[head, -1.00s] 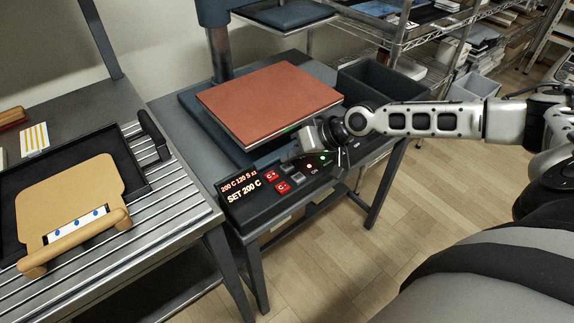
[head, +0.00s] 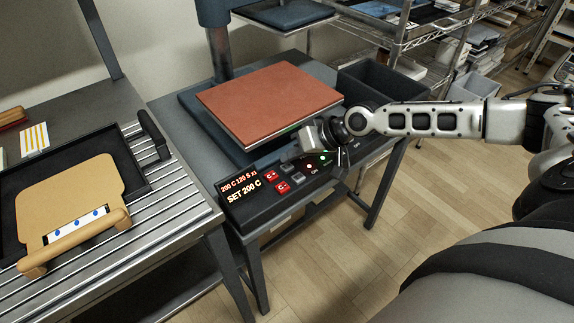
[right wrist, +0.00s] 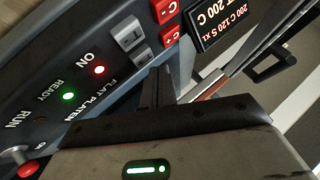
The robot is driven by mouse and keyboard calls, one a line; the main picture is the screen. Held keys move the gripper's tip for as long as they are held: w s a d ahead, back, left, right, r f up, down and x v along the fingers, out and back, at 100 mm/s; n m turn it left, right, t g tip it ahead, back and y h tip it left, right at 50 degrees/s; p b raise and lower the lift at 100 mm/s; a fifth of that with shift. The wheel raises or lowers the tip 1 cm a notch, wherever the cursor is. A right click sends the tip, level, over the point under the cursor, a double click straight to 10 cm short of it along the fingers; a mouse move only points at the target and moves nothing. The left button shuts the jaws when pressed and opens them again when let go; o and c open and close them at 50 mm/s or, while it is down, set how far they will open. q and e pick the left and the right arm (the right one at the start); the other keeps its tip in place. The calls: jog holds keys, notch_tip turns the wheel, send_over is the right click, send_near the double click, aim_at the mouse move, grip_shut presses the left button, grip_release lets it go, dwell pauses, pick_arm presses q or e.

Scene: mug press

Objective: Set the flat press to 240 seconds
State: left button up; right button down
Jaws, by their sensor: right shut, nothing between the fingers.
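The flat press has a red-brown pad (head: 268,103) on a dark blue base, with a black control panel (head: 262,203) in front. Its display (head: 240,188) reads "200 C 120 S x1" and "SET 200 C"; the display (right wrist: 222,22) is upside down in the right wrist view. Two red C buttons (right wrist: 170,38) sit beside two grey buttons (right wrist: 130,35). My right gripper (head: 286,157) is shut and empty over the panel; its fingertips (right wrist: 162,82) are close to the lower grey button (right wrist: 143,59). Contact cannot be told. My left gripper is not in view.
A red ON light (right wrist: 99,70) and green READY light (right wrist: 68,96) are lit. A red-capped knob or switch (right wrist: 27,168) is at the panel's end. A grey bin (head: 385,80) stands behind. A slatted table (head: 185,215) with a tan, handled piece (head: 80,195) is left.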

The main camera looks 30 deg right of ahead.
aim_at(292, 168)
jog(key=shift+f, duration=0.1)
jog(key=shift+f, duration=0.35)
jog(key=shift+f+b, duration=0.5)
dwell(0.7)
jog(key=shift+r, duration=0.15)
jog(key=shift+r+p, duration=0.8)
jog(key=shift+p, duration=0.15)
notch_tip(292, 168, up, 5)
jog(key=p, duration=0.5)
